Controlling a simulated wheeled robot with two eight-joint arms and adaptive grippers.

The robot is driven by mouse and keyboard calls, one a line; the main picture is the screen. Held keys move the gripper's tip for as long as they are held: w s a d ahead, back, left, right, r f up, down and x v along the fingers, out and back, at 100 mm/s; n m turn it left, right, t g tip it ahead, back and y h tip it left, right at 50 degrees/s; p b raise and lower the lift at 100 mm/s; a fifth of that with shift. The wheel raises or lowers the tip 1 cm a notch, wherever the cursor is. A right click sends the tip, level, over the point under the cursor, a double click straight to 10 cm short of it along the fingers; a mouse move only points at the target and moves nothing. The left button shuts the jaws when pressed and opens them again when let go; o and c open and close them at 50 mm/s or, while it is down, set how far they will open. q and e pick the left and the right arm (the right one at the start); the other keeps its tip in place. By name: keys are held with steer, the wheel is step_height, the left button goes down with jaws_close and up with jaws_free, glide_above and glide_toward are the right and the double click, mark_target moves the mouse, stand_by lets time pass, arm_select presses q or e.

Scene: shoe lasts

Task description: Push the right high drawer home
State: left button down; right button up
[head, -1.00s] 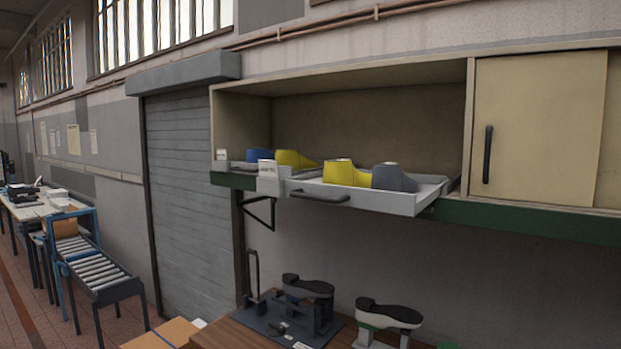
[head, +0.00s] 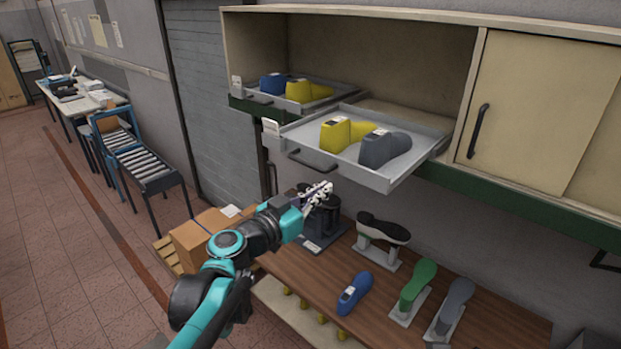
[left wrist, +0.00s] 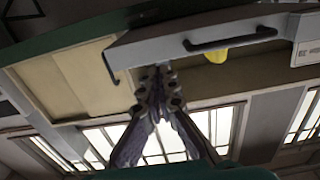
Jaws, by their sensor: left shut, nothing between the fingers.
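The right high drawer (head: 375,178) is a grey tray pulled well out of the cream wall cabinet. It holds a yellow last (head: 338,135) and a grey last (head: 384,150). A dark handle (head: 306,161) is on its front. My left gripper (head: 325,187) is shut and empty, below and in front of the drawer in the head view. In the left wrist view the closed fingertips (left wrist: 157,72) point up towards the drawer (left wrist: 150,45), which is seen from below. I cannot tell contact there. My right gripper is not in view.
A left drawer (head: 262,100) with blue and yellow lasts stands slightly out beside it. A sliding door (head: 520,110) closes the cabinet's right side. Below, a wooden bench (head: 390,320) holds several lasts and stands. A cardboard box (head: 195,240) is left of it.

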mark_target(352, 171)
arm_select(q)
steer(key=b+x, duration=0.1)
steer(key=x, duration=0.8)
steer(key=shift+w+d+f+b, duration=0.1)
steer(key=shift+w+d+b, duration=0.05)
steer(key=shift+b, duration=0.25)
steer(key=shift+x, duration=1.1)
steer(key=shift+b+x, duration=0.3)
steer(key=shift+x, duration=1.05)
steer(key=shift+w+d, duration=0.1)
steer(key=shift+x, duration=2.05)
steer(key=shift+w, duration=0.1)
